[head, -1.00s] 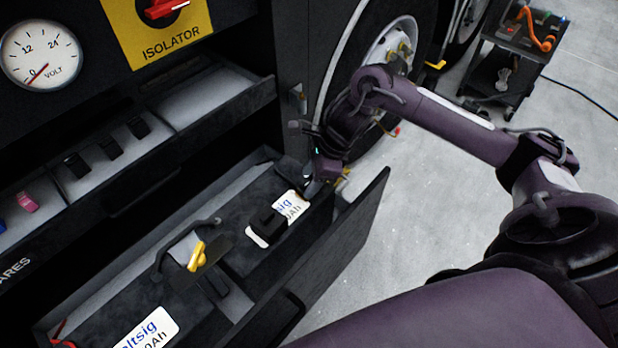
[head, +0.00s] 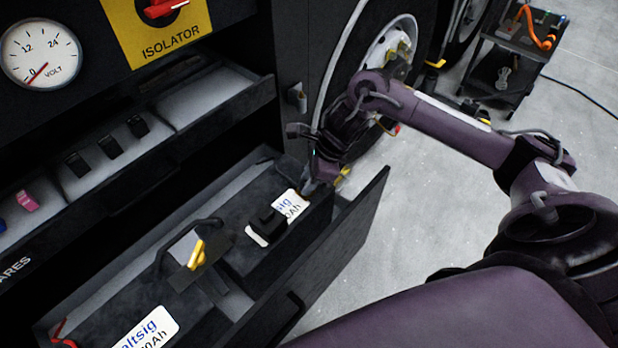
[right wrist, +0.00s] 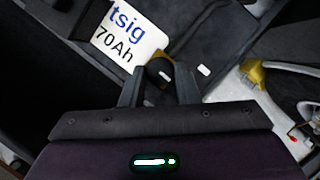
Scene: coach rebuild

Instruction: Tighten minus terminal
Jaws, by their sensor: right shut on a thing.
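The battery (head: 262,262) sits in the open lower drawer, with a white label (head: 291,206) at its far end. In the right wrist view the label (right wrist: 128,38) reads "tsig 70Ah". A round dark terminal knob (right wrist: 160,71) stands beside the label, with a white minus mark (right wrist: 204,71) to its right. My right gripper (right wrist: 160,82) is shut on this knob, one finger on each side. In the head view my right gripper (head: 311,187) reaches down at the battery's far corner, and the knob is hidden there. My left gripper is not in view.
The drawer's front panel (head: 345,240) stands close to my right gripper. A second battery label (head: 146,330) and a yellow-handled piece (head: 197,254) lie nearer. Above are a spares tray (head: 205,100), a voltmeter (head: 40,54) and the isolator plate (head: 165,40). A wheel (head: 395,50) stands behind.

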